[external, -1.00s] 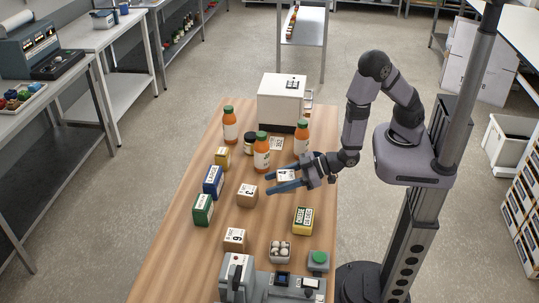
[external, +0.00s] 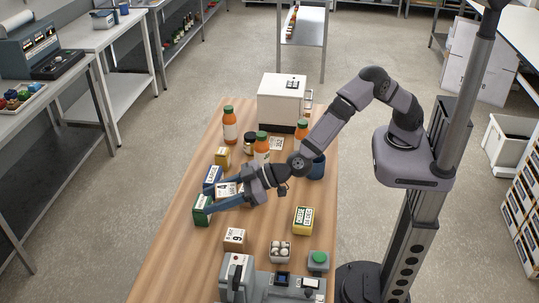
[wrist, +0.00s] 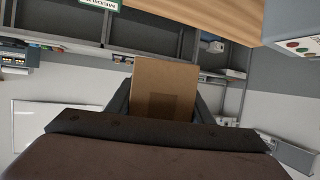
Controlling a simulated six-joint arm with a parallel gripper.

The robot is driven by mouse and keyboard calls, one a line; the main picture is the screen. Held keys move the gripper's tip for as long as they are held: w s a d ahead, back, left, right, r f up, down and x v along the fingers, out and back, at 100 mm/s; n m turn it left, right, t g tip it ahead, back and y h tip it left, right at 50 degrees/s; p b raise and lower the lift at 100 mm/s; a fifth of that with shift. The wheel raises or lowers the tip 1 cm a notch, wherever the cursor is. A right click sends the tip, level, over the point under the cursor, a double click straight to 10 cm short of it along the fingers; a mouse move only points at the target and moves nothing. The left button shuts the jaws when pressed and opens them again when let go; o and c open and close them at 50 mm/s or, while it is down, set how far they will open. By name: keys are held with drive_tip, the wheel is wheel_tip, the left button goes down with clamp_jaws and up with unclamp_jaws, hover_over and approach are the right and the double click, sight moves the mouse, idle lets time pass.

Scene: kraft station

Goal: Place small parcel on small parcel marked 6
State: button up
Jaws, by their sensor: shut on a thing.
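My gripper (external: 228,195) is shut on a small brown parcel with a white label (external: 226,188), held above the left part of the table. In the wrist view this held parcel (wrist: 165,90) shows as a plain cardboard face between the fingers. Another small parcel (external: 235,240) stands on the table nearer the camera, apart from my gripper; its white label bears a numeral that reads like a 9 or an upside-down 6. A further small brown parcel seen on the table earlier is now hidden behind my gripper and wrist.
A green box (external: 202,211), blue box (external: 212,178) and yellow box (external: 222,156) stand close around my fingers on the left. Orange bottles (external: 229,125), a white machine (external: 283,100) and a dark blue mug (external: 317,168) are farther back. A yellow-green box (external: 303,220) stands right.

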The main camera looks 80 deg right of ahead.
drive_tip(key=shift+s+a+f+n+y, duration=0.25)
drive_tip(key=shift+s+f+n, duration=0.1)
drive_tip(key=shift+f, duration=0.3)
drive_tip(key=shift+s+a+f+n+y, duration=0.15)
drive_tip(key=shift+s+f+n+y, duration=0.15)
drive_tip(key=shift+f, duration=0.35)
drive_tip(key=shift+f+p, duration=1.5)
drive_tip(key=shift+f, duration=3.45)
drive_tip(key=shift+f, duration=0.1)
drive_tip(key=o, duration=1.1)
drive_tip(key=shift+f, duration=0.1)
drive_tip(key=shift+r, duration=0.2)
drive_tip(key=b+v, duration=0.3)
drive_tip(key=v, duration=0.9)
drive_tip(key=shift+w+d+r+b, duration=0.1)
drive_tip(key=shift+r+b, duration=0.1)
drive_tip(key=shift+b, duration=0.1)
